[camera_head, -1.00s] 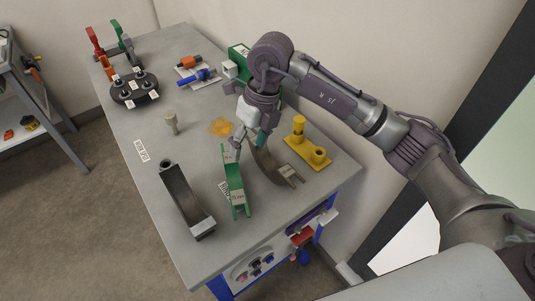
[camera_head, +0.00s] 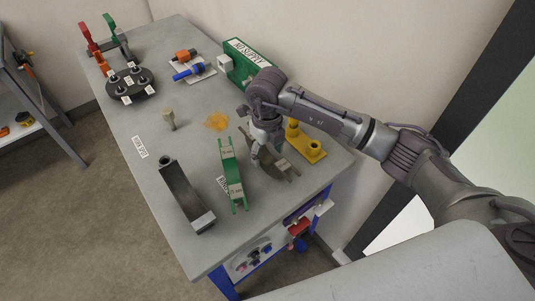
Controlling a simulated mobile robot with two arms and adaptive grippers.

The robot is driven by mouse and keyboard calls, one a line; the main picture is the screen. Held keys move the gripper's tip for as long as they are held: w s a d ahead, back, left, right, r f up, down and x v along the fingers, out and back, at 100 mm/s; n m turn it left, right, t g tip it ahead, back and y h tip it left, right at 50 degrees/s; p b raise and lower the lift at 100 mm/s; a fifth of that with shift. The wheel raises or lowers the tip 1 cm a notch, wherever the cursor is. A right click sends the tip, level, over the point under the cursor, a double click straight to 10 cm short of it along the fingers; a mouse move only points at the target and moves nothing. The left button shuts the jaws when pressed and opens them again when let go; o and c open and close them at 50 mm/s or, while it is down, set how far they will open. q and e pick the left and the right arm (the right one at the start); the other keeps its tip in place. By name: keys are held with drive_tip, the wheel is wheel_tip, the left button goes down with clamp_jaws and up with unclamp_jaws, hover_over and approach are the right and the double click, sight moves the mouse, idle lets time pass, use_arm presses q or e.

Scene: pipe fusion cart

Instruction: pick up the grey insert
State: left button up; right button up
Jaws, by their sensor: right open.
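The grey insert (camera_head: 283,170) is a curved brownish-grey piece with a pale label, lying on the cart top to the right of the green insert (camera_head: 232,175). My right gripper (camera_head: 257,158) is open and points down at the far part of the grey insert. Its fingers and wrist hide some of that part. I cannot tell whether the fingers touch the insert. My left gripper is not in view.
A dark long holder (camera_head: 183,190) lies left of the green insert. A yellow fitting stand (camera_head: 308,146) is close on the right of the gripper. A small peg (camera_head: 168,120), a black round holder (camera_head: 130,84) and a green box (camera_head: 241,65) stand farther back.

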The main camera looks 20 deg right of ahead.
sight(267, 158)
drive_tip(key=shift+f, duration=1.55)
clamp_jaws()
